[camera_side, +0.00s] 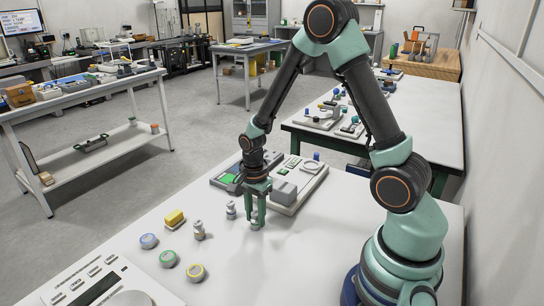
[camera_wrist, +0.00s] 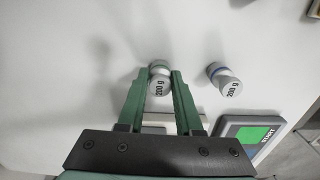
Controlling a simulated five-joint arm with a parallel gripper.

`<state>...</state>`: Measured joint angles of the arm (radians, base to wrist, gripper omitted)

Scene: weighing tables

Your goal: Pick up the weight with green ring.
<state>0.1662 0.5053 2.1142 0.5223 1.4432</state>
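My gripper (camera_side: 256,220) points down over the near table, its green fingers on either side of a small grey metal weight (camera_side: 254,214). In the wrist view this weight (camera_wrist: 159,86), marked 200 g, lies between the fingertips (camera_wrist: 160,72). The fingers are very close to its sides; I cannot tell whether they press on it. Its ring colour is not clear. A second 200 g weight (camera_wrist: 225,80) with a blue ring stands to the right in the wrist view. Discs with blue (camera_side: 149,241), green (camera_side: 168,259) and yellow (camera_side: 196,272) rings lie on the table at the left in the side view.
Two more small weights stand left of my gripper (camera_side: 231,210) (camera_side: 199,230). A yellow block (camera_side: 175,219) lies near them. A white scale (camera_side: 100,285) stands at the front left. The table's right front is clear.

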